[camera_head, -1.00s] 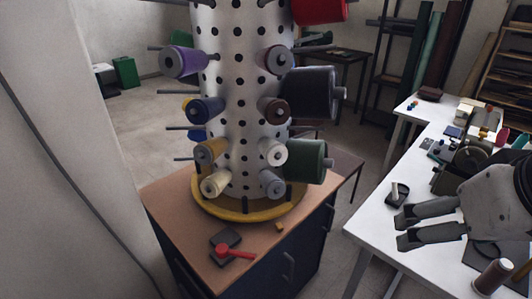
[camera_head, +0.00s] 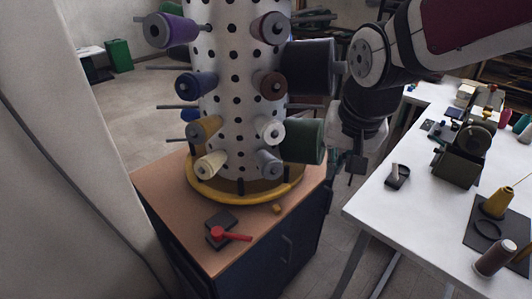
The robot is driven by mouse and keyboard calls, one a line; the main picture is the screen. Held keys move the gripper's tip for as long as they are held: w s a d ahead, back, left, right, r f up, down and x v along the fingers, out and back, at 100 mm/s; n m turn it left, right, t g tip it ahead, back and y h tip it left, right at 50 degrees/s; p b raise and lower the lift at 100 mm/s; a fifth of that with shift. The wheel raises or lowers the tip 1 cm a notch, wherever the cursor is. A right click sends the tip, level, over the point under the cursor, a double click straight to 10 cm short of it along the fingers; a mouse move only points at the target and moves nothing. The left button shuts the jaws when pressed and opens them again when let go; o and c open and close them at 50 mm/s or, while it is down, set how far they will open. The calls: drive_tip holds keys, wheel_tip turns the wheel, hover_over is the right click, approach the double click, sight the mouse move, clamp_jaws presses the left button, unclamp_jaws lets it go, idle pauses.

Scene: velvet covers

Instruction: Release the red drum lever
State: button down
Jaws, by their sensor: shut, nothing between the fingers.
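The red drum lever (camera_head: 231,235) lies at the front of the brown cabinet top (camera_head: 160,190), next to a dark block (camera_head: 221,219). The perforated white drum (camera_head: 238,100) stands behind it on a yellow round base (camera_head: 240,196), with spools on its pegs. My gripper (camera_head: 347,175) points down to the right of the drum, over the gap between cabinet and white table. It is shut and empty, apart from the lever. My arm hides part of the background, and the gripper's fingers are small and dark here.
A white table (camera_head: 375,205) at the right carries a sewing machine-like device (camera_head: 462,155), a yellow cone (camera_head: 497,203) and a brown spool (camera_head: 495,258). The large green spool (camera_head: 304,141) sticks out close to my gripper. A pale wall stands at the left.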

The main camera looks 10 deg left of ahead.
drive_tip(key=w+a+f+b, duration=0.2)
drive_tip(key=w+a+f, duration=0.4)
drive_tip(key=a+f, duration=0.45)
hover_over(233, 236)
drive_tip(key=w+d, duration=0.4)
wheel_tip(233, 236, down, 12)
drive_tip(key=shift+g+h+b, duration=0.3)
drive_tip(key=shift+h+b, duration=0.05)
drive_tip(key=shift+h, duration=0.05)
drive_tip(key=shift+f, duration=0.1)
drive_tip(key=shift+f, duration=0.1)
drive_tip(key=x, duration=1)
drive_tip(key=shift+d, duration=0.15)
drive_tip(key=s, duration=0.1)
drive_tip(key=s+r, duration=0.1)
drive_tip(key=shift+s+r+p, duration=0.1)
drive_tip(key=shift+s+p, duration=0.2)
drive_tip(key=shift+p, duration=0.1)
drive_tip(key=shift+s+a+r, duration=0.1)
drive_tip(key=shift+s+a, duration=0.15)
drive_tip(key=shift+s, duration=0.45)
drive_tip(key=shift+s+p, duration=0.1)
drive_tip(key=shift+p, duration=0.2)
